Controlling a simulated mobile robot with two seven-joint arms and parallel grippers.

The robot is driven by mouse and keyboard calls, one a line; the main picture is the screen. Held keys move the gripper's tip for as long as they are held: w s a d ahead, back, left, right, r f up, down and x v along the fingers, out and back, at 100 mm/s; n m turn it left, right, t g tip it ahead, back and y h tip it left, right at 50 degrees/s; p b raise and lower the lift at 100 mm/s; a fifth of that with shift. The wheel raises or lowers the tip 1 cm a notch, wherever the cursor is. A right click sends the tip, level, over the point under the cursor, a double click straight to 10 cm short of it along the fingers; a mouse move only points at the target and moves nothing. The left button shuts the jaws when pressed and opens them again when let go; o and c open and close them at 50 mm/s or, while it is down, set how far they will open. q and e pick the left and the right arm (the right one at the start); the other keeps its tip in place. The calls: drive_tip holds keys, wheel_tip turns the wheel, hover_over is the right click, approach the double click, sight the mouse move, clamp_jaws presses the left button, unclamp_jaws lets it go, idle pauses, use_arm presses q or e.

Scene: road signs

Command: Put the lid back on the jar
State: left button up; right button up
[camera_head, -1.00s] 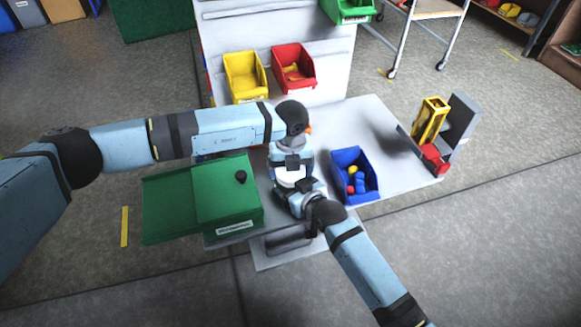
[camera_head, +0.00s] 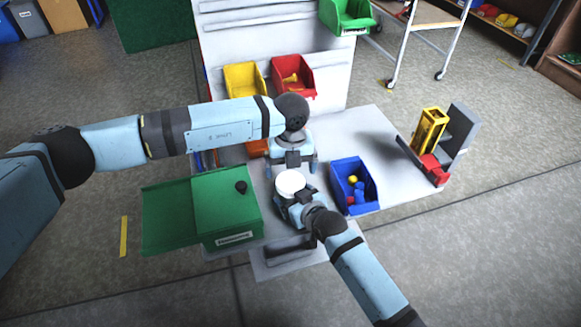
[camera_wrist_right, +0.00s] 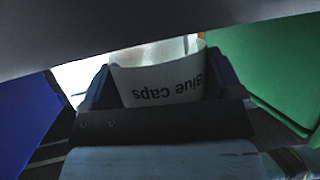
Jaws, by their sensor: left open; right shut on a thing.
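The jar (camera_wrist_right: 160,83) has a white label reading "Blue Caps", upside down in the right wrist view. In the head view it stands near the table's front, mostly hidden by my right gripper (camera_head: 293,203), which is shut around it. A round white lid (camera_head: 290,183) shows at the jar's top and looks seated; the seam cannot be seen. My left gripper (camera_head: 292,168) is open and empty, just beyond the lid and apart from it, with its fingers spread to either side.
A green box (camera_head: 226,207) with a black knob stands left of the jar. A blue bin (camera_head: 339,203) with small coloured pieces stands right. A yellow and grey fixture (camera_head: 430,130) is at the table's right end. Yellow and red bins (camera_head: 293,76) hang behind.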

sight(290, 181)
use_arm(q)
drive_tip(key=r+n, duration=0.1)
drive_tip(key=n, duration=0.2)
drive_tip(key=shift+d+r, duration=0.1)
drive_tip(key=shift+r, duration=0.25)
drive_tip(key=r+n, duration=0.1)
drive_tip(key=n, duration=0.2)
drive_tip(key=shift+r+n, duration=0.3)
drive_tip(key=shift+r, duration=0.1)
drive_tip(key=shift+f, duration=4)
drive_tip(key=shift+c, duration=0.2)
drive_tip(key=c, duration=0.9)
drive_tip(key=m, duration=0.6)
drive_tip(key=shift+m, duration=0.3)
